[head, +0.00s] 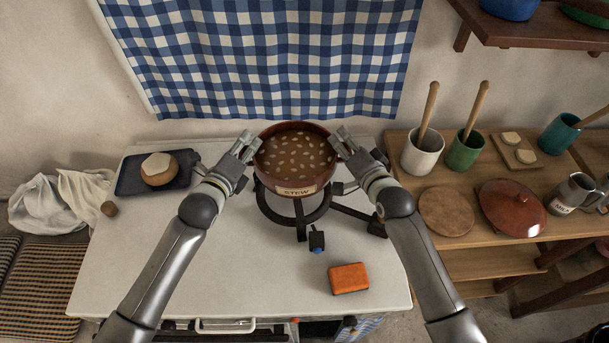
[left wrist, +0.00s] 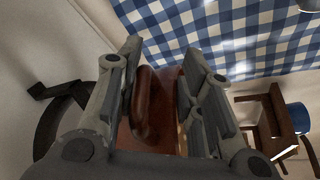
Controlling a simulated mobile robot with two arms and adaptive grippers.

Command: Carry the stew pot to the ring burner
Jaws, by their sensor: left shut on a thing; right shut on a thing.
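The stew pot (head: 268,183) is red-brown, labelled STEW and full of brown stew with pale pieces. It is upright over the black ring burner (head: 322,209) in the head view; I cannot tell whether its base touches the ring. My left gripper (head: 247,148) is shut at the pot's left side. In the left wrist view, its fingers stand either side of a brown pot handle (left wrist: 147,105). My right gripper (head: 342,144) is shut at the pot's right side; the handle there is mostly hidden by the fingers.
A wooden shelf at right holds cups, a red lid (head: 511,208) and a round board (head: 446,211). A checked cloth hangs behind.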

